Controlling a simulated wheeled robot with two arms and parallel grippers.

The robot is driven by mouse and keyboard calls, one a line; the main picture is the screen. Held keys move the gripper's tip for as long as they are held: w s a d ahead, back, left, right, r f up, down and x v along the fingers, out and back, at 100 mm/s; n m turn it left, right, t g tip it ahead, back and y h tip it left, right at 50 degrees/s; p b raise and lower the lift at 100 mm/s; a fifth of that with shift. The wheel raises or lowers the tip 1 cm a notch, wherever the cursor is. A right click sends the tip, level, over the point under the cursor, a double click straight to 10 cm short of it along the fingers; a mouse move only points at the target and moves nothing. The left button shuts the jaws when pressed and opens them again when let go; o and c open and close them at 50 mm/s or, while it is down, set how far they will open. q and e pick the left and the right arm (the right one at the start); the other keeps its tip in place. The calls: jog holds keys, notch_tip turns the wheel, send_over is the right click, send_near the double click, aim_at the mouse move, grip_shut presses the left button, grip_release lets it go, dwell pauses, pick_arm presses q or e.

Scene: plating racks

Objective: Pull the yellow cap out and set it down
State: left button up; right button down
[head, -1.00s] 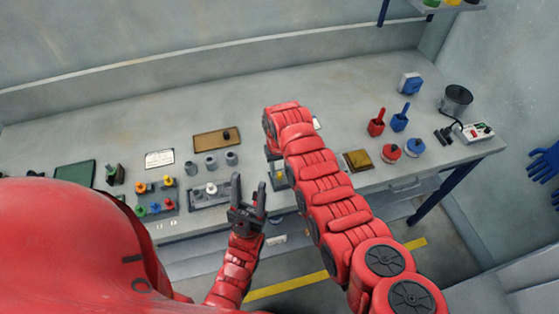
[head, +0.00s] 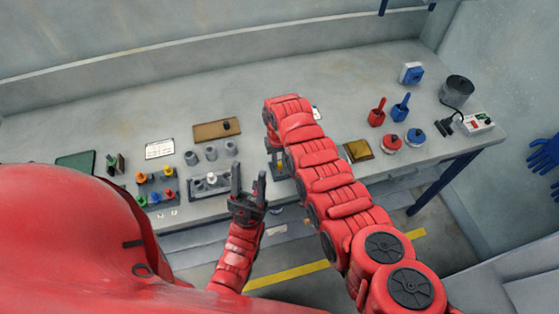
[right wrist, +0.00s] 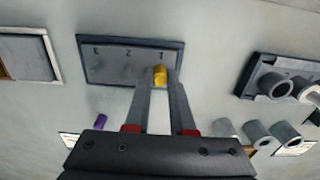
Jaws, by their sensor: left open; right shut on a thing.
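The yellow cap (right wrist: 160,75) sits between the fingertips of my right gripper (right wrist: 160,82), which is shut on it. The cap shows over the end marked 1 of a dark grey plate (right wrist: 112,75) marked 3, 2, 1. I cannot tell whether it is still seated or lifted clear. In the head view my right arm mostly hides this gripper and the cap; part of the plate (head: 278,166) shows below the arm. My left gripper (head: 249,182) is open and empty, in front of a grey rack (head: 225,186) at the bench's front edge.
A rack of coloured caps (head: 156,188) stands left on the bench. Grey cylinders (head: 210,153) and a brown tray (head: 216,130) lie near the middle. To the right are a yellow-brown pad (head: 358,151), red and blue pots and a dark canister (head: 457,90). The bench's back is clear.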

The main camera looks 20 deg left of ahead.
aim_at(280, 163)
jog(key=shift+r, duration=0.15)
jog(key=shift+r+p, duration=1.25)
jog(key=shift+r, duration=0.75)
